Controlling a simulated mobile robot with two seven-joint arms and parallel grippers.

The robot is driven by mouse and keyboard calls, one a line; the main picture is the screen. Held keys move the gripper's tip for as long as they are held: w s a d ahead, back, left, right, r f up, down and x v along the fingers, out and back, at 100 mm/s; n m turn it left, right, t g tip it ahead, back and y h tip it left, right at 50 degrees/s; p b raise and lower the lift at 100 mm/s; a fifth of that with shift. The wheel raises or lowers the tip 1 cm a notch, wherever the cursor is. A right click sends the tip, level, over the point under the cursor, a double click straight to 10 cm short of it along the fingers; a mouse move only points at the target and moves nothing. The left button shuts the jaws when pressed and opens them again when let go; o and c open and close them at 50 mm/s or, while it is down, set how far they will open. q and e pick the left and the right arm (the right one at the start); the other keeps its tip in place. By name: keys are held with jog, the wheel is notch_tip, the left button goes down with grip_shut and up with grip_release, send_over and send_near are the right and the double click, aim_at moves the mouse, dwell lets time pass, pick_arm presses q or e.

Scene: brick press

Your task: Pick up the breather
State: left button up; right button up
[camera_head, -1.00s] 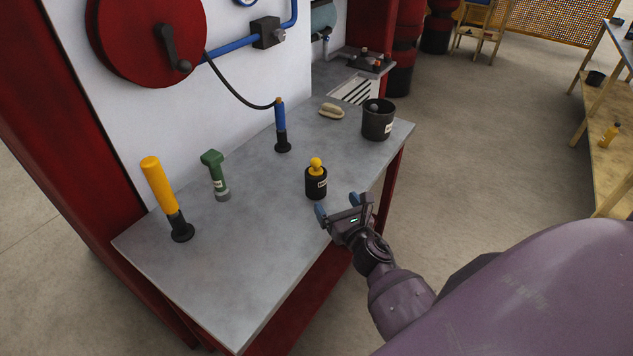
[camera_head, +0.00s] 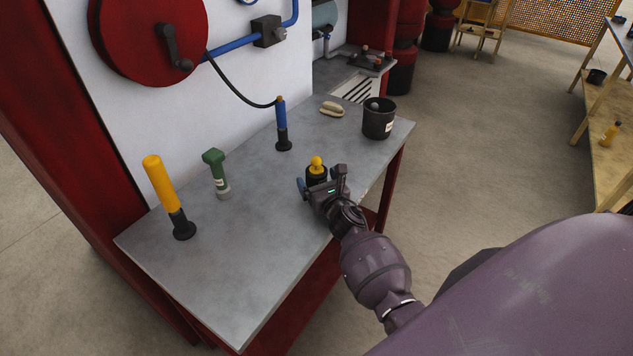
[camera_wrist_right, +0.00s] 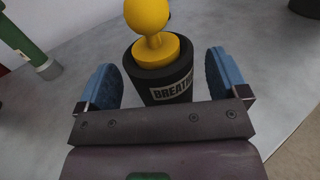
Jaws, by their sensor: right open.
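The breather is a black cup with a yellow knob on top, upright on the grey table. It shows in the head view (camera_head: 316,172), its lower part hidden by my gripper. In the right wrist view the breather (camera_wrist_right: 158,68) shows its label, partly cut off by the gripper body. My right gripper (camera_head: 322,184) is open at the breather. In the wrist view its blue fingers (camera_wrist_right: 164,85) stand one on each side of the cup, with a visible gap on both sides. My left gripper is not in view.
The grey table (camera_head: 250,240) also holds a yellow-handled tool (camera_head: 163,185), a green tool (camera_head: 216,172), a blue-handled tool (camera_head: 282,125), a dark pot (camera_head: 378,120) and a beige item (camera_head: 332,109). The table front is clear.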

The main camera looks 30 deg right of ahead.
jog(key=shift+w+d, duration=0.15)
jog(key=shift+w, duration=0.5)
jog(key=c, duration=1)
